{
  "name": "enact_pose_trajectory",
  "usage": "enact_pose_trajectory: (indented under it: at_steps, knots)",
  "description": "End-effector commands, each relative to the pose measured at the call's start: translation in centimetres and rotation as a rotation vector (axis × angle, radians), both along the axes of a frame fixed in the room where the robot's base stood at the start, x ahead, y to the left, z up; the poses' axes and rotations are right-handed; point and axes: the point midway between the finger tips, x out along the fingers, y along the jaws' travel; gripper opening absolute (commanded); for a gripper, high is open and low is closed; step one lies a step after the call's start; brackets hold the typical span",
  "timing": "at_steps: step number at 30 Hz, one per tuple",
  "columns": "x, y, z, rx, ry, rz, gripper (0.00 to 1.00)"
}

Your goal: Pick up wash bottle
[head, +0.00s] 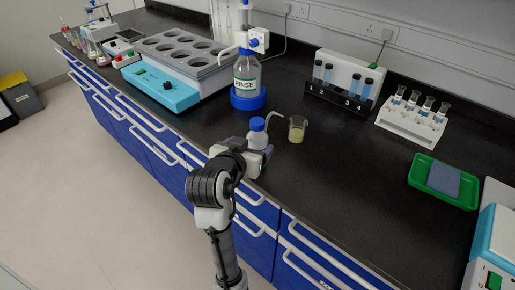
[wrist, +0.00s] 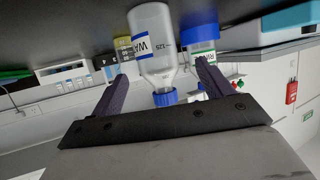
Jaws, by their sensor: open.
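The wash bottle (head: 258,136), white with a blue cap and a bent spout, stands upright on the black bench near its front edge. My gripper (head: 253,150) is low over the bench at the bottle, fingers open. In the wrist view, which is turned over, the bottle (wrist: 153,40) with its blue-lettered label lies between the two spread fingers of my gripper (wrist: 162,70), its blue cap toward the palm. A gap shows on both sides of it there. The head view partly hides the bottle's lower part behind my gripper.
A beaker of yellow liquid (head: 297,130) stands just right of the bottle. A large RINSE bottle (head: 247,82) in a blue base is behind it. A blue-grey heating block (head: 165,88) is at left.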

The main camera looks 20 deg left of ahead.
Motion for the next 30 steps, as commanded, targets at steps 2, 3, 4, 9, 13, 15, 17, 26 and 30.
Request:
enact_pose_trajectory:
  at_steps: [2, 3, 4, 9, 13, 15, 17, 26, 30]
  knots:
    - [0.5, 0.0, -0.1, 0.0, 0.001, 0.001, 0.79]
    - [0.7, 0.0, -0.2, 0.0, 0.001, 0.001, 0.79]
    - [0.9, 0.0, -0.3, -0.001, 0.001, 0.0, 0.79]
    - [3.0, -0.2, -0.9, -0.002, 0.003, 0.0, 0.79]
    - [4.7, -0.1, -1.7, 0.0, 0.002, 0.001, 0.79]
    - [5.2, -0.1, -2.0, 0.0, 0.001, 0.0, 0.79]
    - [5.4, -0.1, -2.1, 0.001, 0.0, 0.001, 0.79]
    - [5.5, -0.1, -2.2, 0.001, 0.0, 0.001, 0.67]
    - [5.4, -0.1, -2.2, 0.001, 0.0, 0.001, 0.49]
